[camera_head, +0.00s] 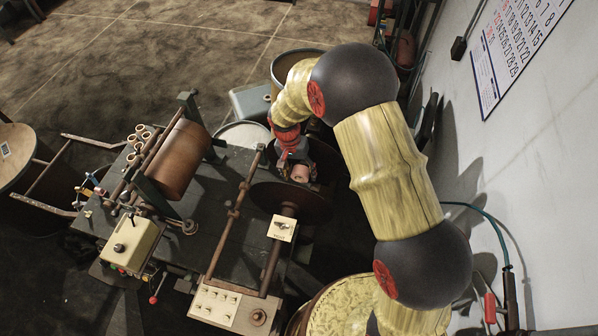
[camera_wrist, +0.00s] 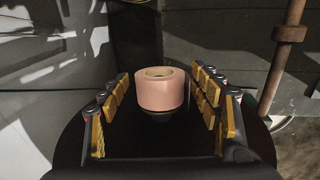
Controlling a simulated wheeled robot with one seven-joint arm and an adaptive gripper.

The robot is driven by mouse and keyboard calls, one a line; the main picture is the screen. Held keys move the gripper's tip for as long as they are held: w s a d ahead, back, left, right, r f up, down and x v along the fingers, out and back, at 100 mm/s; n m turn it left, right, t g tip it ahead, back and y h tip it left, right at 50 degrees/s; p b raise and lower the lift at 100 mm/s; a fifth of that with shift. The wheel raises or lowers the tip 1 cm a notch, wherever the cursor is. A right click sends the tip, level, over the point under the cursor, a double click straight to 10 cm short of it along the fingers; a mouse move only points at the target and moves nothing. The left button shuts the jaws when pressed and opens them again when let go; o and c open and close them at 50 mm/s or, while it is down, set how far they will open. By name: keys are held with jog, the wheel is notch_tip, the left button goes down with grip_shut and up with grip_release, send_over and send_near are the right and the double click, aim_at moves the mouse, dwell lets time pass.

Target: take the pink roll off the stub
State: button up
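The pink roll (camera_wrist: 162,94) is a short pink cylinder with a tan core, in the middle of the wrist view. It sits over a darker, narrower piece that seems to be the stub (camera_wrist: 165,116). My gripper (camera_wrist: 161,86) is open, with a yellow-padded finger on each side of the roll. A small gap shows between the roll and each finger. In the head view the roll (camera_head: 300,173) shows at the tip of my gripper (camera_head: 296,165), above the dark disc (camera_head: 291,201). The stub is hidden there.
A winding machine on a dark bench (camera_head: 210,215) carries a large brown roll (camera_head: 180,160) to the left. An upright brown rod (camera_wrist: 284,55) stands right of my gripper in the wrist view. A control box (camera_head: 234,306) sits at the front, and a wall (camera_head: 545,150) bounds the right.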

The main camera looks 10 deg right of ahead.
jog(key=shift+c, duration=1.2)
jog(key=c, duration=1)
jog(key=shift+o, duration=0.2)
jog(key=shift+s+a, duration=0.1)
jog(key=shift+s+a, duration=0.25)
jog(key=shift+s, duration=0.35)
jog(key=shift+s+a, duration=0.25)
jog(key=shift+s, duration=0.4)
jog(key=shift+s+a, duration=0.25)
jog(key=shift+s, duration=0.35)
jog(key=shift+r, duration=0.15)
notch_tip(320, 180, up, 19)
jog(key=a+p, duration=0.1)
jog(key=p, duration=0.8)
jog(key=shift+w+a+f, duration=0.2)
jog(key=shift+w+a, duration=0.05)
jog(key=shift+w, duration=0.1)
jog(key=shift+s, duration=0.1)
